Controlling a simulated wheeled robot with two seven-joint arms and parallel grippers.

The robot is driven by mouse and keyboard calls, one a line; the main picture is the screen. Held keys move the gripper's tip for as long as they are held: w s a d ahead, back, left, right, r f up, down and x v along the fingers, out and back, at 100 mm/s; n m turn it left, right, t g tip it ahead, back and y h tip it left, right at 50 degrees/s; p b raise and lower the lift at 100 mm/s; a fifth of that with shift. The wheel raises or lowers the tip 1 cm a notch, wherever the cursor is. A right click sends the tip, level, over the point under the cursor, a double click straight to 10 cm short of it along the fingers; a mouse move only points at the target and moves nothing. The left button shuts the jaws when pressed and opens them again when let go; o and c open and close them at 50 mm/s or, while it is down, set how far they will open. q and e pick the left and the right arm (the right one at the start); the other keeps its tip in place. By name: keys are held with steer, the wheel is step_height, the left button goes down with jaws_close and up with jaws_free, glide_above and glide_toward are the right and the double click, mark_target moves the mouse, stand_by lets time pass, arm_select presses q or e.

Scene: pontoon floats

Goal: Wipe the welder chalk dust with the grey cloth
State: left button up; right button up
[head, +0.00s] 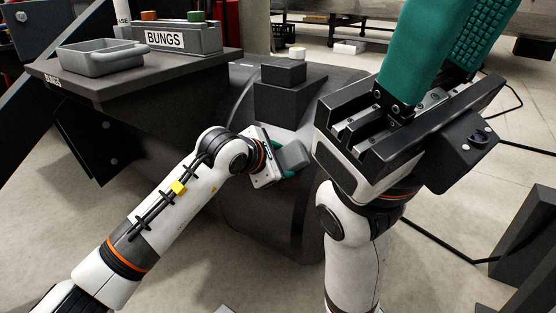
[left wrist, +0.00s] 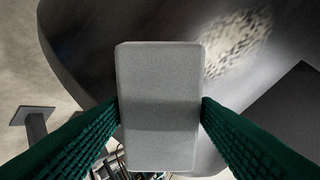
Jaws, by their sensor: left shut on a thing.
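My left gripper (head: 280,162) is shut on the grey cloth (head: 293,156), a flat-faced grey block shape beside the dark float (head: 238,190). In the left wrist view the cloth (left wrist: 158,105) sits between the two green fingers. The chalk dust (left wrist: 238,43) is a pale speckled patch on the dark float surface, up and right of the cloth; the two look apart in the picture. I cannot make out the dust clearly in the head view. My right gripper (head: 450,40) is raised close to the camera, its green fingers apart and empty, tips cut off by the frame.
A dark bench (head: 130,95) at the left holds a grey tray (head: 100,57) and a box labelled BUNGS (head: 183,38). A stepped dark block (head: 285,97) stands on the float. A black cable crosses the floor at the right, near a dark block (head: 530,245).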

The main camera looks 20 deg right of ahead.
arm_select(q)
steer(key=shift+w+a, duration=0.1)
steer(key=shift+w+a+r+p, duration=0.1)
steer(key=shift+w+a+p, duration=0.25)
steer(key=shift+w+a, duration=0.8)
steer(key=w+a, duration=0.1)
steer(key=w, duration=0.1)
steer(key=w+a+p, duration=0.1)
steer(key=w+a, duration=0.2)
steer(key=w, duration=0.1)
steer(key=shift+w+a, duration=0.2)
steer(key=shift+a+p, duration=0.1)
steer(key=shift+p, duration=0.4)
